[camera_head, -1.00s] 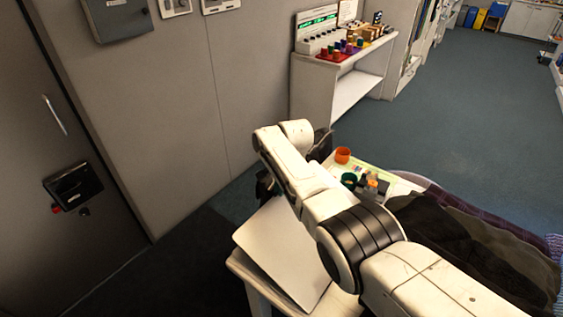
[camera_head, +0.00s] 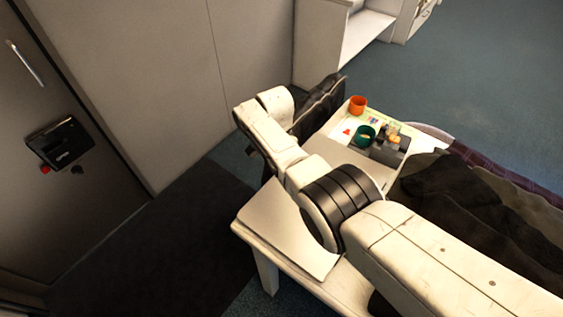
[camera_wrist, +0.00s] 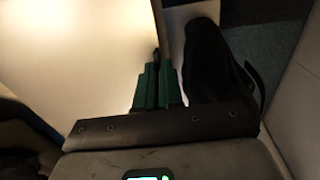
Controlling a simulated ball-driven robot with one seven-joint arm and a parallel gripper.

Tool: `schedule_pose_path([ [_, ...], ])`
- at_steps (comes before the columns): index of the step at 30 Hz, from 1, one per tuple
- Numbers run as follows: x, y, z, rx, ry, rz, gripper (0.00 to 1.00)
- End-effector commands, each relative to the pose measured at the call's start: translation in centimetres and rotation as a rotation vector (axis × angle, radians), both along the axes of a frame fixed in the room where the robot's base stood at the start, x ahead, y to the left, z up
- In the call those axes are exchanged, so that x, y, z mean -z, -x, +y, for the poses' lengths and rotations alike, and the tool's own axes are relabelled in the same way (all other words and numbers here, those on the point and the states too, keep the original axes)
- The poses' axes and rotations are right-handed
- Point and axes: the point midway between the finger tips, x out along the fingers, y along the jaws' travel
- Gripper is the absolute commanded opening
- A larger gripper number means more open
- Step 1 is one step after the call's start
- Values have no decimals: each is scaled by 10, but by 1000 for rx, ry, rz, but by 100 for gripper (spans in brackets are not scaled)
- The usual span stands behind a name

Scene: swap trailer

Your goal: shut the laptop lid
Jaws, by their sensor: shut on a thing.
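The laptop (camera_head: 285,232) shows in the head view as a pale flat panel at the near left corner of the white table. Its far part is hidden under my arm, and I cannot tell the lid's exact angle. In the wrist view the pale lid (camera_wrist: 85,50) fills the upper left. My gripper (camera_wrist: 158,80), with green fingers, is at the lid's right edge. The fingers are close together, shut on that edge; the contact itself is partly hidden. In the head view my fingers are hidden behind the arm.
The white table (camera_head: 265,270) also holds an orange cup (camera_head: 357,105), a green cup (camera_head: 364,135) and a grey holder (camera_head: 390,148). A black bag-like thing (camera_head: 322,100) is beyond my wrist. Dark cloth (camera_head: 460,200) lies at right. Floor left of the table is clear.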

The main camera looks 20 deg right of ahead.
Motion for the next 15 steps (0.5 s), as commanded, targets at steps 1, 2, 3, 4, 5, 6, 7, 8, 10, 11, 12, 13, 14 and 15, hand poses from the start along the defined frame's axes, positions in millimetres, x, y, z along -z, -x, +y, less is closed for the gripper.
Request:
schedule_pose_path([
  [1,4,-2,2,0,-6,-12,0],
  [2,4,-2,2,-1,-6,-12,0],
  [3,5,-2,2,-1,-7,-13,0],
  [4,5,-2,2,-1,-7,-13,0],
  [5,5,-2,2,-1,-7,-13,0],
  [6,5,-2,2,-1,-7,-13,0],
  [7,5,-1,2,-1,-7,-11,0],
  [8,5,-1,2,-1,-7,-11,0],
  [10,5,-1,3,-1,-7,-11,0],
  [11,6,-1,3,-1,-7,-11,0],
  [12,6,-1,3,-1,-8,-11,0],
  [13,6,-1,3,-1,-8,-11,9],
  [14,6,-1,3,-2,-8,-10,12],
  [15,6,-1,3,-2,-8,-10,16],
])
